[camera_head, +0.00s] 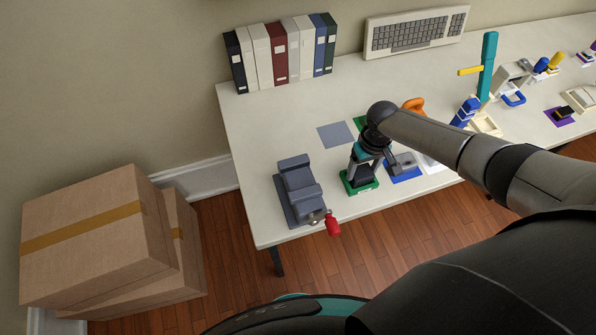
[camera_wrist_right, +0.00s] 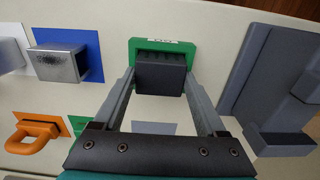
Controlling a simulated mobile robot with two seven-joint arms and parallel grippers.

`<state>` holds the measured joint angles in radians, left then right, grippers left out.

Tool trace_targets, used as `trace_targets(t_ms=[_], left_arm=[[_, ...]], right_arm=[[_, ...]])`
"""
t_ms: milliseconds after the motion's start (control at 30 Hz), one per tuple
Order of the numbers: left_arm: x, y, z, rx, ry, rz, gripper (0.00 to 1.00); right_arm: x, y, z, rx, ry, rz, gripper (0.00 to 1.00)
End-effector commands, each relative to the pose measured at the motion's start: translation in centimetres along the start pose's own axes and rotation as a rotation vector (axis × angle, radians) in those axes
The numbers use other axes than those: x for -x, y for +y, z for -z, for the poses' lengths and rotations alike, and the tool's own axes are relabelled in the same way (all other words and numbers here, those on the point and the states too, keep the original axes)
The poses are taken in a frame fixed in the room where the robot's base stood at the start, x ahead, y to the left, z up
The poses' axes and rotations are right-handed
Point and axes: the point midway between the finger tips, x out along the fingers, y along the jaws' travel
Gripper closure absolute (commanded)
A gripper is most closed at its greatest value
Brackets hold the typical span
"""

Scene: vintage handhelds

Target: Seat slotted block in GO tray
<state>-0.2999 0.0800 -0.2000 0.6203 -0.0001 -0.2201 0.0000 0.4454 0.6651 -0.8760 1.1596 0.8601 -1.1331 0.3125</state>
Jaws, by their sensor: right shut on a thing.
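My right gripper (camera_head: 364,165) is shut on a dark grey block (camera_wrist_right: 160,80) with small notches along one edge. It holds the block from above at a green tray (camera_head: 361,188) near the table's front edge. In the right wrist view, the two fingers are on either side of the block, and the green tray (camera_wrist_right: 136,44) shows around its far side with a small white label too blurred to read. The block covers the tray's middle, so I cannot tell whether it rests fully on the bottom. My left gripper is not in view.
A grey vise (camera_head: 300,186) with a red handle stands left of the tray. A metal block on a blue mat (camera_head: 405,177) is close on the right. An orange padlock-shaped piece (camera_wrist_right: 38,132) lies further back. A flat grey square (camera_head: 336,134) is behind the tray.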

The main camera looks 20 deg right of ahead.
Motion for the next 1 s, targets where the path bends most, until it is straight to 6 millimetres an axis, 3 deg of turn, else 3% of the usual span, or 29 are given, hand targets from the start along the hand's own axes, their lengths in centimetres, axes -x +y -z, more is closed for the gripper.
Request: trace_targets(t_ms=[567, 600, 833, 1000], left_arm=[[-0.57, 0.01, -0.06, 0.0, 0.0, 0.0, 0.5], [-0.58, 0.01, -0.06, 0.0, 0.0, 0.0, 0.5], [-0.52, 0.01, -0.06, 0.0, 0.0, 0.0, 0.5], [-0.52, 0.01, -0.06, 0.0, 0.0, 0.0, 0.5]], right_arm=[[-0.87, -0.02, 0.01, 0.0, 0.0, 0.0, 1.0], [-0.9, -0.01, 0.02, 0.0, 0.0, 0.0, 0.25], [-0.82, -0.01, 0.01, 0.0, 0.0, 0.0, 0.0], [-0.83, 0.0, -0.01, 0.0, 0.0, 0.0, 0.01]])
